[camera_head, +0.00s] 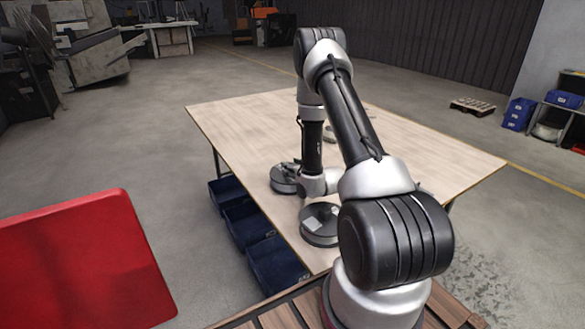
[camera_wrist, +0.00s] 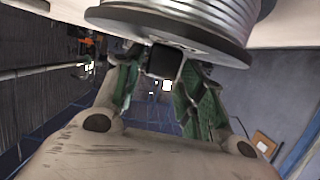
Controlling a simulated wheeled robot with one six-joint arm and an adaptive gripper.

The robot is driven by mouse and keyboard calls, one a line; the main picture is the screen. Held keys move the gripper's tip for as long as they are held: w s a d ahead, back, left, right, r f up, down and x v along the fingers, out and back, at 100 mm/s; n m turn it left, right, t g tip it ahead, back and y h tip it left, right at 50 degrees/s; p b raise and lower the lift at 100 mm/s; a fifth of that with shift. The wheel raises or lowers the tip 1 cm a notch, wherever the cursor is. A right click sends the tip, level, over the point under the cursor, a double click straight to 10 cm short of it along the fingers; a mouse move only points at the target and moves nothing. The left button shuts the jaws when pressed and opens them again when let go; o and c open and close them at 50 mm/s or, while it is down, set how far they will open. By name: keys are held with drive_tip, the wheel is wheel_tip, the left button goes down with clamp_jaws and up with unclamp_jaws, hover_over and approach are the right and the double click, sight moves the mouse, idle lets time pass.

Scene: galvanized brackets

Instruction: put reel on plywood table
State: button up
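In the wrist view, a reel (camera_wrist: 218,12) of silvery wire with a dark flange fills the top. My gripper's (camera_wrist: 163,68) green-padded fingers are closed around a dark square block at the flange, one on each side. In the head view, one grey reel (camera_head: 283,181) is at the plywood table's (camera_head: 240,125) left edge, beside my wrist and partly behind it. A second reel (camera_head: 320,228) lies flat nearer me, with a pale label on top. My gripper is mostly hidden in the head view. I cannot tell whether the held reel touches the tabletop.
Several dark blue bins (camera_head: 245,222) stand on the floor along the table's left side. A red panel (camera_head: 85,262) is at the lower left. Small objects lie farther back on the table, partly behind my arm. The table's back left and right areas are clear.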

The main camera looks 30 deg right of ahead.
idle(0.3)
drive_tip(key=shift+s+r, duration=0.15)
drive_tip(key=v, duration=1.1)
drive_tip(key=s+a+r+g+h, duration=0.25)
drive_tip(key=r+g, duration=0.25)
drive_tip(key=r, duration=1.4)
drive_tip(key=s+a+r+g, duration=0.1)
drive_tip(key=s+a+r, duration=0.2)
drive_tip(key=s, duration=0.6)
drive_tip(key=s+a+r+g+y, duration=0.1)
drive_tip(key=s+r, duration=0.3)
drive_tip(key=s, duration=0.4)
drive_tip(key=s+a+r+g+y, duration=0.1)
drive_tip(key=s+a+r+g, duration=0.2)
drive_tip(key=s, duration=0.6)
drive_tip(key=shift+s+a+r, duration=0.1)
drive_tip(key=shift+s+a, duration=0.05)
drive_tip(key=shift+a, duration=0.3)
drive_tip(key=shift+s+a+r, duration=0.15)
drive_tip(key=shift+s+a, duration=0.05)
drive_tip(key=shift+a, duration=0.2)
